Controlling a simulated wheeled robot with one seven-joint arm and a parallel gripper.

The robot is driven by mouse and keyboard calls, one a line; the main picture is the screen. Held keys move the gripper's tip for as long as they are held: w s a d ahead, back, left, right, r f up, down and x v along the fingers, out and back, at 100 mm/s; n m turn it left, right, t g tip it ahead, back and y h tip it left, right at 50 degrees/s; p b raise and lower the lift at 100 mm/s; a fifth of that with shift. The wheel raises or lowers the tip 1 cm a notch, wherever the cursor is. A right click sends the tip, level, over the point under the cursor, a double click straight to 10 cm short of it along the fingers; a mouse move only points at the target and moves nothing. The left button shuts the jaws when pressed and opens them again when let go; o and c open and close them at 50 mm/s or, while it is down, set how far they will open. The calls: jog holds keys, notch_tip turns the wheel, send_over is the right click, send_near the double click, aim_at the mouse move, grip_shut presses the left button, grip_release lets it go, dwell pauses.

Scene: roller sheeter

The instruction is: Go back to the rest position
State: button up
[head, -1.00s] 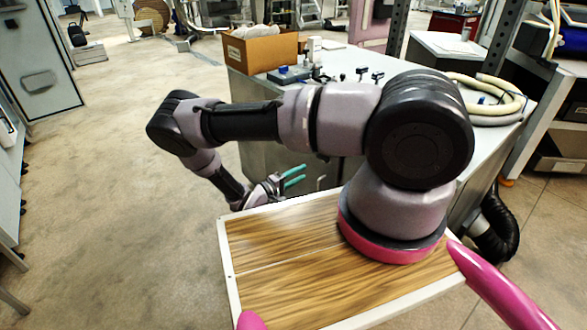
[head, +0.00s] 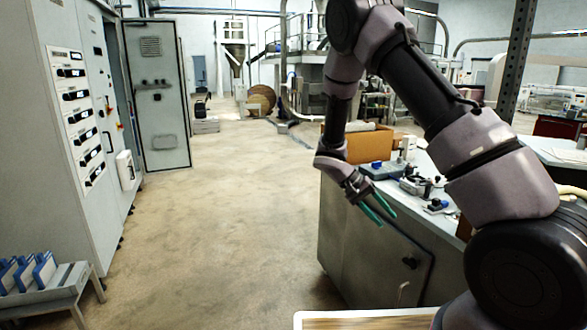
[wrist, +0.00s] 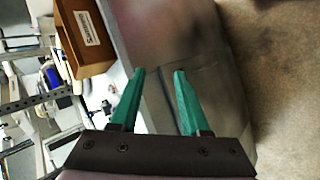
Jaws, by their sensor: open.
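My gripper (head: 377,210) has two green fingers. It hangs from my raised arm in front of the grey cabinet bench (head: 345,225), with its fingers pointing down and to the right in the head view. In the wrist view my gripper (wrist: 152,78) is open, with a clear gap and nothing between the fingers. The cabinet's side and the floor show beyond the fingertips.
A cardboard box (head: 358,143) stands on the bench top beside several small tools and fittings. Control cabinets (head: 75,130) line the left, with blue binders (head: 30,272) on a low stand. The floor (head: 215,210) between is clear.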

jog(key=s+r+t+y, duration=0.3)
jog(key=s+r, duration=0.3)
jog(key=r, duration=0.5)
jog(key=s+r+t+y, duration=0.3)
jog(key=s+r, duration=0.4)
jog(key=r, duration=0.4)
jog(key=s+a+r+m+t+y, duration=0.1)
jog(key=s+r+t+y, duration=0.2)
jog(key=s+r, duration=0.4)
notch_tip(320, 180, up, 5)
jog(key=shift+f+t+y, duration=0.15)
jog(key=shift+t+y, duration=0.25)
jog(key=shift+y, duration=0.5)
